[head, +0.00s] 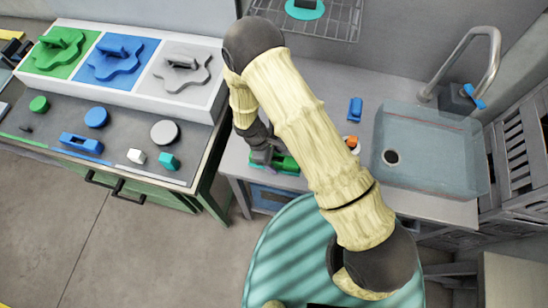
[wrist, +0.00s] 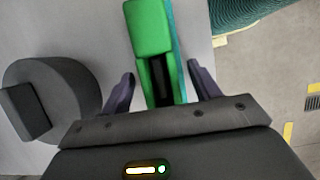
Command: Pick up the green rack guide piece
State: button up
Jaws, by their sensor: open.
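The green rack guide piece (head: 286,163) lies on the grey counter in the head view, partly hidden behind my arm and gripper. In the wrist view the green piece (wrist: 152,35) is long, with a dark slot and a teal strip along its right side. My gripper (wrist: 165,82) is open, with one finger on each side of the piece's near end. Gaps show between the fingers and the piece. In the head view my gripper (head: 264,158) is low over the counter at the piece's left end.
A dark round object (wrist: 55,95) with a block on it is left of my gripper. A blue piece (head: 355,108) and an orange-and-white item (head: 352,143) are on the counter near the sink (head: 430,150). The left bench (head: 110,140) holds several coloured pieces.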

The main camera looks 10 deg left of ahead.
dwell(0.4)
jog(key=c, duration=1.2)
jog(key=shift+r, duration=0.1)
notch_tip(320, 180, up, 10)
jog(key=b, duration=0.3)
